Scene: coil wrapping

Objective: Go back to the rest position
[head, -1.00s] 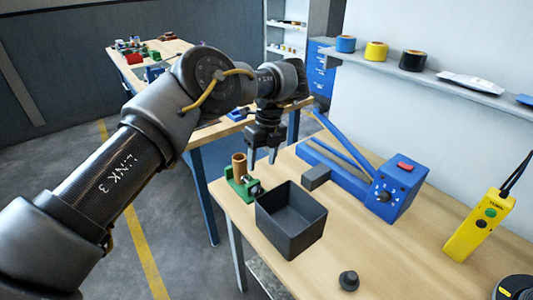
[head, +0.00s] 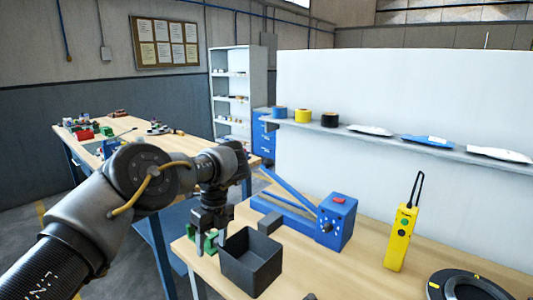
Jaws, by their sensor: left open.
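My left gripper (head: 209,246) points down at the left end of the near workbench, just left of the dark open box (head: 251,262). Its fingers are apart with nothing seen between them. It partly hides the green fixture (head: 212,241) behind it. The copper-coloured coil seen on that fixture before is hidden now. My right gripper is not in the picture.
A blue machine (head: 335,221) with a long arm and a small grey block (head: 270,222) stand behind the box. A yellow remote (head: 400,238) stands upright to the right, near a black ring (head: 466,287). Tape rolls (head: 303,116) sit on the wall shelf.

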